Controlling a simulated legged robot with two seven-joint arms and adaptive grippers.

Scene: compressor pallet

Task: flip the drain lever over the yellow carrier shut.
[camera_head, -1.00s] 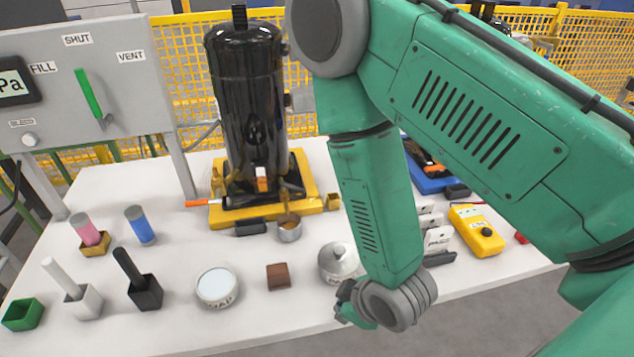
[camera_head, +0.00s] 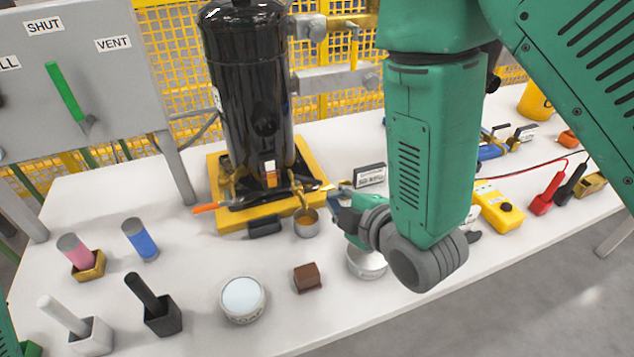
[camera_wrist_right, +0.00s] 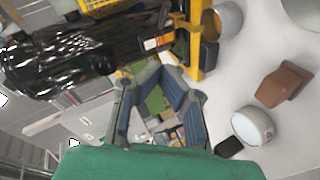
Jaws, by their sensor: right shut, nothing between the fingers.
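The black tank (camera_head: 252,95) stands upright on the yellow carrier (camera_head: 232,220) at the back of the table. Brass drain parts (camera_head: 299,190) show at the tank's foot on the right, above a small metal cup (camera_head: 306,224). A thin part reaches right from them toward my gripper; I cannot tell for sure that it is the lever. An orange-handled bar (camera_head: 206,208) sticks out on the carrier's left. My right gripper (camera_head: 335,196) is shut and empty, just right of the brass parts; contact cannot be made out. Its fingers also show in the right wrist view (camera_wrist_right: 152,75). My left gripper is out of view.
A grey panel (camera_head: 75,80) stands at the left. A round white-topped tin (camera_head: 242,299), a brown block (camera_head: 308,277) and several holders are in front. A lidded pot (camera_head: 365,263) is under my right wrist. A yellow meter (camera_head: 497,208) lies to the right.

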